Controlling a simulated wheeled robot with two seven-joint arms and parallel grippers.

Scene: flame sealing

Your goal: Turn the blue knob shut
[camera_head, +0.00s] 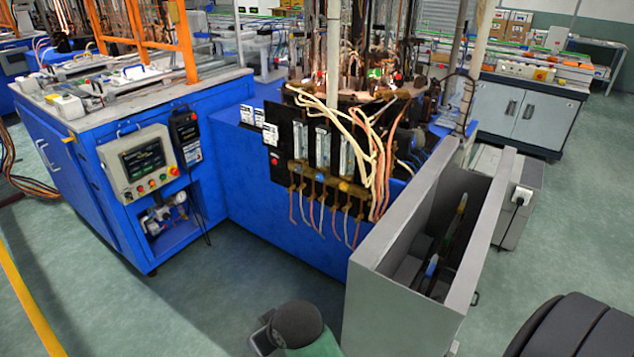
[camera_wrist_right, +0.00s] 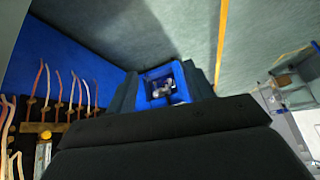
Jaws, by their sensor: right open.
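The blue knob (camera_head: 343,186) is on the lower front of the black flowmeter panel (camera_head: 280,150), below the upright clear tubes. I cannot make out the blue knob in that view. My left gripper is in neither view.
Pink and copper hoses (camera_head: 330,215) hang below the panel. A grey open-topped metal box (camera_head: 395,265) stands right of it. A control screen box (camera_head: 140,162) and a gauge recess (camera_head: 165,215) are on the blue cabinet at left. Green floor (camera_head: 215,300) is clear in front.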

